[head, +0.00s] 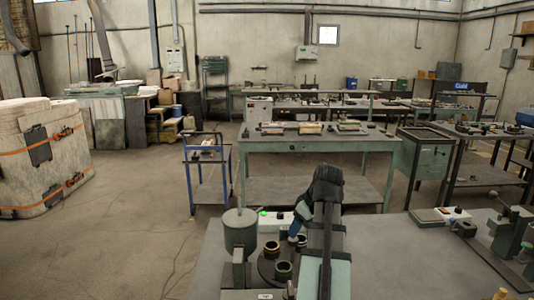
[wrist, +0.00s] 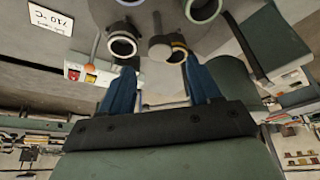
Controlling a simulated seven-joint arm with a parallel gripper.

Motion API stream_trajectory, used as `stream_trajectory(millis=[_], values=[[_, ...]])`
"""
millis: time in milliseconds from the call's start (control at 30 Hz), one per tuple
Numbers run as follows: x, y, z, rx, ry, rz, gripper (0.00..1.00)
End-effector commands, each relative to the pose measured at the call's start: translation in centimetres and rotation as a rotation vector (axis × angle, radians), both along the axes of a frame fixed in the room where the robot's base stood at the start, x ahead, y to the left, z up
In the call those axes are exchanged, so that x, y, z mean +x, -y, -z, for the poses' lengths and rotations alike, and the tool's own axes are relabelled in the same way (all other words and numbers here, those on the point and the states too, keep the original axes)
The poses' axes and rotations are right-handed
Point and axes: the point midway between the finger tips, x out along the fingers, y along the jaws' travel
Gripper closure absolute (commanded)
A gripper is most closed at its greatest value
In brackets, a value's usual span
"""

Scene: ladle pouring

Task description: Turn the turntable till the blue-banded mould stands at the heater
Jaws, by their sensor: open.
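The turntable (head: 262,268) is a dark disc on the near bench, carrying dark cup-like moulds. In the wrist view, one mould with a pale band (wrist: 122,42) and one with a yellow band (wrist: 178,46) show near my fingers. A mould with a pale, bluish-looking rim (wrist: 204,9) is at the top edge; I cannot tell surely whether it is the blue-banded one. A grey round knob (wrist: 160,51) lies between the moulds. My gripper (wrist: 162,78) is open, its blue fingers apart with nothing clearly held. It hides part of the turntable in the head view. I cannot tell which thing is the heater.
A green pot (head: 240,230) on a stand is left of the turntable. A white box with a green light (head: 273,220) stands behind it. A white 710 °C sign (wrist: 51,18) shows in the wrist view. Green equipment (head: 515,230) is at the right; bench between is mostly clear.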

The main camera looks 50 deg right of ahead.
Motion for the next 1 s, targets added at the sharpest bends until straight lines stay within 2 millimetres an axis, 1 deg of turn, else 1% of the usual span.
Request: stream_trajectory(millis=[33,500,1000], values=[[-0.3,0.1,-0.9,-0.003,0.002,0.000,0.38],[-3.0,0.1,-7.6,-0.002,0.002,-0.001,0.38],[3.4,5.0,-9.1,-0.141,0.047,0.030,0.38]])
